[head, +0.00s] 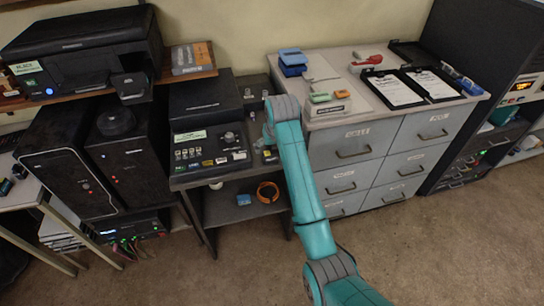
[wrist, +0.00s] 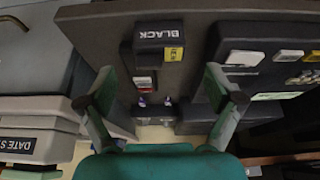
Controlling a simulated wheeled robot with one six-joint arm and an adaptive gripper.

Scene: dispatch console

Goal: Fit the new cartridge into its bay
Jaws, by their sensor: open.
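A black block with a white "BLACK" label and a yellow sticker, which looks like the cartridge (wrist: 158,36), sits on the dark desk top in the wrist view. My gripper (wrist: 158,80) is open and empty, its two fingers spread left and right below the block in the picture. The block appears apart from both fingers. In the head view my gripper is mostly hidden by my teal arm, over the desk's right end. A black printer (head: 85,40) stands on the shelf at upper left, with a dark part jutting from its front. I cannot make out its bay clearly.
A console (head: 205,145) with keys and a knob stands left of my arm. A smaller dark block with a red and white label (wrist: 145,82) lies near the cartridge. A grey drawer cabinet (head: 370,150) with clipboards and a date stamp box (wrist: 35,140) is to the right.

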